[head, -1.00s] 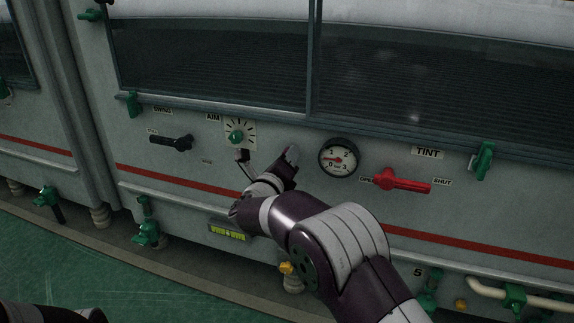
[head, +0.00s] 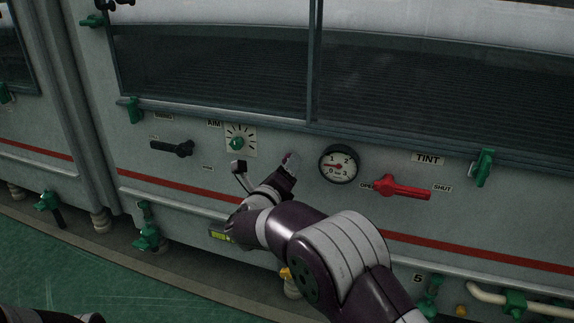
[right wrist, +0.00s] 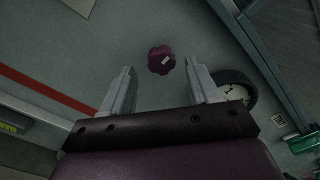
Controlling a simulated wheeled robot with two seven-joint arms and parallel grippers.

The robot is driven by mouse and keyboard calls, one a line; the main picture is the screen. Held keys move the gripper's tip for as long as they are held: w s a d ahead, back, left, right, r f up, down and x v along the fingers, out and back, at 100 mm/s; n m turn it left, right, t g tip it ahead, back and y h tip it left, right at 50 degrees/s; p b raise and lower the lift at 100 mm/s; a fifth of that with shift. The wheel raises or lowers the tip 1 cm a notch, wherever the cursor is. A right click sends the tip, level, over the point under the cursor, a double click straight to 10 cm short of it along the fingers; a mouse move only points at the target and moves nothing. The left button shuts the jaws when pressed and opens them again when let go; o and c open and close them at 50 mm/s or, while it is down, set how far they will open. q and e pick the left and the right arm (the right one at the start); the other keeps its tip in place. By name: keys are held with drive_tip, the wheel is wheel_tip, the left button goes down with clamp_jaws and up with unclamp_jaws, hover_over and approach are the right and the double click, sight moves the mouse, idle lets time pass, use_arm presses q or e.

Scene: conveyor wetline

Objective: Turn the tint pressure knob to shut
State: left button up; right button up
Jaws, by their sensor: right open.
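A dark maroon lobed knob (right wrist: 161,60) with a small pale mark stands on the grey panel in the right wrist view. My right gripper (right wrist: 159,76) is open, with one finger to each side below the knob in that view; I cannot tell whether either touches it. In the head view the right gripper (head: 284,172) is at the panel just left of the round gauge, and it mostly hides the knob. The pressure gauge (head: 339,165) has its red needle pointing left. It also shows in the right wrist view (right wrist: 232,94). My left gripper is out of view.
A red lever (head: 408,192) sits right of the gauge, between the OPEN and SHUT labels, below the TINT label (head: 428,159). A green AIM dial (head: 238,142) and a black lever (head: 172,148) are to the left. Windows span above.

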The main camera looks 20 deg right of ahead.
drive_tip(key=p+v, duration=0.4)
drive_tip(key=v, duration=0.7)
drive_tip(key=shift+r, duration=0.1)
